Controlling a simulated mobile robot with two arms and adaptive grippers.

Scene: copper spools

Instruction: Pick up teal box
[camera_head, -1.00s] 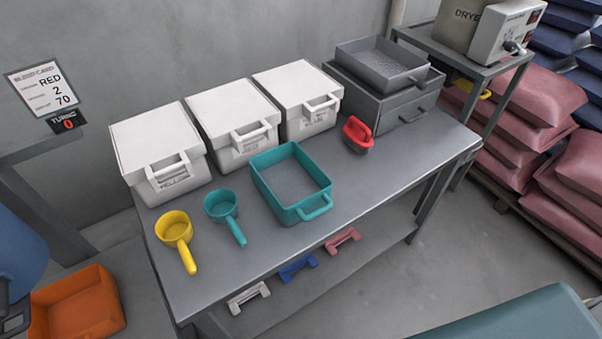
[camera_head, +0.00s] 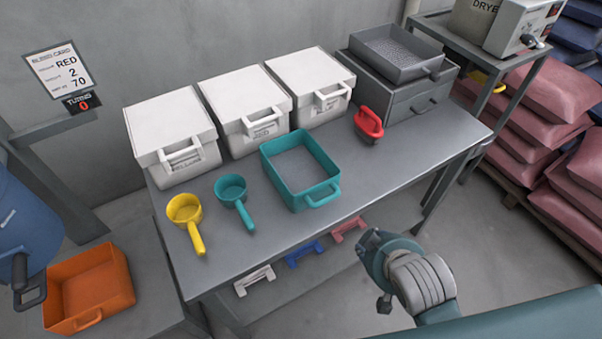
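The teal box (camera_head: 270,178) is an open rectangular bin with a front handle. It stands upright on the grey metal table (camera_head: 370,170), right of the teal scoop (camera_head: 232,190). It looks empty inside. My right gripper (camera_head: 376,272) is in view beyond the table's front edge, below and right of the teal box and apart from it. Its fingers are small and seen at an angle, so I cannot tell whether they are open or shut. My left gripper is not in view.
Several white lidded boxes (camera_head: 245,118) line the wall behind the teal box. A yellow scoop (camera_head: 186,210) lies at left. A red-handled item (camera_head: 369,122) and a grey tray (camera_head: 397,55) are at right. An orange bin (camera_head: 88,290) sits lower left. Table room is clear right of the box.

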